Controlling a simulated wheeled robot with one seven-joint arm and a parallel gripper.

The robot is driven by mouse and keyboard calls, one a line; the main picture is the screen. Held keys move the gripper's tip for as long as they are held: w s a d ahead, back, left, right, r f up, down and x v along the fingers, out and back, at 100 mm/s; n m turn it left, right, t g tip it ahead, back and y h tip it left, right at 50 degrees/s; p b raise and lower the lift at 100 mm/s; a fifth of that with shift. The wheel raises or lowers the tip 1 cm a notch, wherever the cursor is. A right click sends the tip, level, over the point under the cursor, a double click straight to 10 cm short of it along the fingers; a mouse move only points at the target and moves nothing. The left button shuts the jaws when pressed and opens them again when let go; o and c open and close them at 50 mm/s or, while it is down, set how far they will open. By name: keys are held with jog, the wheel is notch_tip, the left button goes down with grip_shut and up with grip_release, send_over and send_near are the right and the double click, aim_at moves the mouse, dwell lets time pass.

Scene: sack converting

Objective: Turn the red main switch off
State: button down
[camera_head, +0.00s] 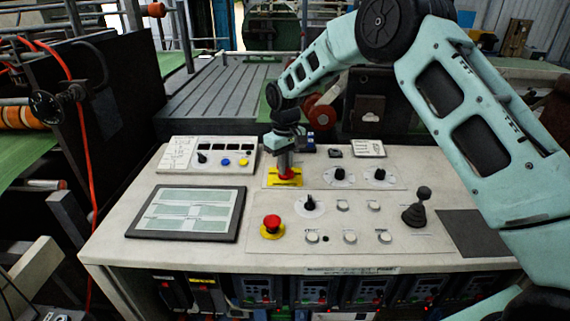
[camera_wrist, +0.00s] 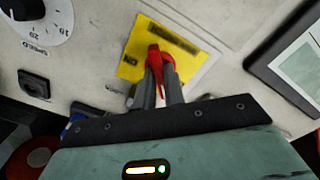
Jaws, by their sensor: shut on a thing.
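The red main switch (camera_head: 287,173) sits on a yellow plate (camera_head: 284,183) at the back middle of the sloped console. In the wrist view the red switch handle (camera_wrist: 155,62) stands on the yellow plate (camera_wrist: 132,66), with the letters "ON" readable on the plate's left part. My gripper (camera_head: 286,165) points down at the switch from above. In the wrist view its two grey fingers (camera_wrist: 160,85) are closed around the red handle. The fingers hide part of the switch and the lower part of the plate.
A red mushroom button (camera_head: 271,222) on a yellow base is in front of the switch. Black knobs (camera_head: 339,174) stand to the right, a joystick (camera_head: 417,208) further right. A framed screen (camera_head: 190,213) and a small panel with buttons (camera_head: 208,155) are to the left.

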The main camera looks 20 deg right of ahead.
jog(key=shift+r+n, duration=0.1)
jog(key=shift+n, duration=0.3)
jog(key=c, duration=1.5)
grip_release()
notch_tip(320, 180, up, 17)
jog(key=b, duration=0.2)
jog(key=shift+r+b, duration=0.15)
jog(key=shift+b, duration=0.15)
